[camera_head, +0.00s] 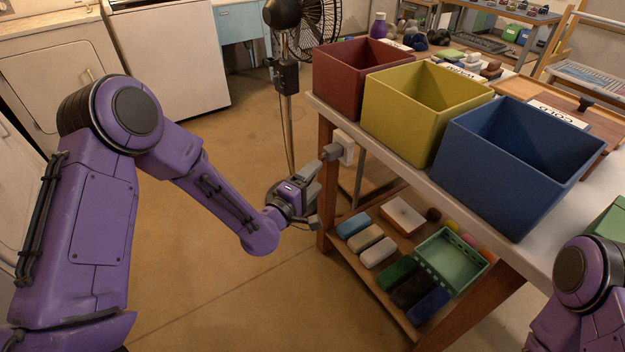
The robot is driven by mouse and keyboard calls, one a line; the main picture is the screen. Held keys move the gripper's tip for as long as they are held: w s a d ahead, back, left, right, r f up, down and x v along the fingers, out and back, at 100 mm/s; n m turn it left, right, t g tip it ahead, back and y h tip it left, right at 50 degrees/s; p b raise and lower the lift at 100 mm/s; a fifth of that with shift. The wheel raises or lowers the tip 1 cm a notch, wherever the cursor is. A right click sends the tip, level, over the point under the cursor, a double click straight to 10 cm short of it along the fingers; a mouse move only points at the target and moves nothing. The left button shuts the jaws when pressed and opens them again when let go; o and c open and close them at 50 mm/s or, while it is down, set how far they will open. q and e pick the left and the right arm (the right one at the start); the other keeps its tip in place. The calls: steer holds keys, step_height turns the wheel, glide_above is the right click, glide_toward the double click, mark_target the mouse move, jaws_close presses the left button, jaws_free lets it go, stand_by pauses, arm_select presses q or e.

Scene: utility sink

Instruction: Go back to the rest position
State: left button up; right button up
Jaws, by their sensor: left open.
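My left arm comes in from the left, and its gripper (322,188) is left of the workbench's near-left leg. Its jaws are open, with one finger up and one down. No object shows between them. The upper finger is close to a white outlet box (347,146) on the bench edge; I cannot tell whether they touch. Part of my right arm (590,285) shows at the lower right edge, and its gripper is out of the picture.
Red (340,82), yellow (408,122) and blue (492,178) bins stand on the bench. A lower shelf holds a green crate (437,283) and several coloured blocks. A stand fan (312,28) is behind. The floor (215,290) around my left forearm is clear.

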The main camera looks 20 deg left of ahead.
arm_select(q)
steer(key=s+a+f+m+g+y+p, duration=0.1)
steer(key=s+a+f+m+g+y, duration=0.15)
steer(key=s+f, duration=0.35)
steer(key=s+a+f+m+g+y+p, duration=0.1)
steer(key=s+a+f+m+g+y, duration=0.15)
steer(key=s+f+g, duration=0.35)
steer(key=s+a+f+m+g+y+p, duration=0.1)
steer(key=s+a+f+g, duration=0.1)
steer(key=s, duration=0.6)
steer(key=s+a+f+m+g+y+p, duration=0.1)
steer(key=s+f, duration=0.3)
steer(key=s, duration=0.4)
steer(key=s+a+f+m+g+y, duration=0.1)
steer(key=s+a+f+g, duration=0.1)
steer(key=s, duration=0.7)
steer(key=shift+a+f+g+p, duration=0.4)
steer(key=shift+a+f, duration=0.3)
steer(key=shift+f, duration=0.15)
arm_select(e)
step_height(320, 180, up, 5)
steer(key=shift+f, duration=0.15)
arm_select(q)
steer(key=shift+w, duration=0.1)
steer(key=shift+c, duration=0.3)
arm_select(e)
steer(key=shift+c, duration=0.3)
